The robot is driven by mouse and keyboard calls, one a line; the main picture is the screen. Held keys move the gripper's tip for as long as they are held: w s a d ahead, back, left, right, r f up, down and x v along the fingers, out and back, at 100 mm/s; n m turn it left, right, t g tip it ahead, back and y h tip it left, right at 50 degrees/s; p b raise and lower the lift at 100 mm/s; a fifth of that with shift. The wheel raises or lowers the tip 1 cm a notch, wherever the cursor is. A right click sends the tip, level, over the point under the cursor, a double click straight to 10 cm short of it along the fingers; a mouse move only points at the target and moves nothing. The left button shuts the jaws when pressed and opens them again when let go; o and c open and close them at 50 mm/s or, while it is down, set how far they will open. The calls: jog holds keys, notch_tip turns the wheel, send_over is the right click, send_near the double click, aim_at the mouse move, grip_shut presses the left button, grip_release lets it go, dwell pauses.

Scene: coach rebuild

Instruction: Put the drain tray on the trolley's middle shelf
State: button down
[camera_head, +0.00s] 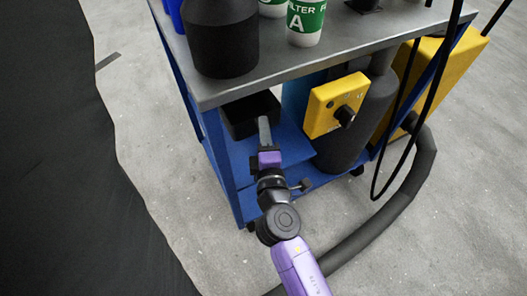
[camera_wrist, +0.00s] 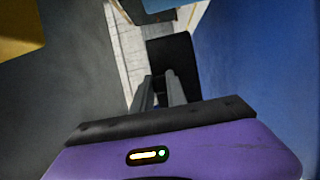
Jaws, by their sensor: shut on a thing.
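The drain tray, a black open box (camera_head: 240,125), is partly under the trolley's grey top, at the left end of the blue middle shelf (camera_head: 290,142). My gripper (camera_head: 264,122) reaches in from the front and is shut on the tray's near side. In the wrist view, my two grey fingers (camera_wrist: 161,90) meet the black tray (camera_wrist: 176,60). The top hides the tray's far part. I cannot tell whether its underside touches the shelf.
A yellow control box (camera_head: 335,104) and a dark grey cylinder (camera_head: 350,135) stand close to the right. A thick hose (camera_head: 385,225) lies on the floor.

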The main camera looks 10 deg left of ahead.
jog(key=shift+f+b, duration=2.15)
jog(key=shift+f, duration=1.35)
jog(key=shift+f, duration=0.1)
jog(key=shift+f, duration=0.1)
jog(key=c, duration=1.3)
grip_release()
jog(key=v, duration=1.2)
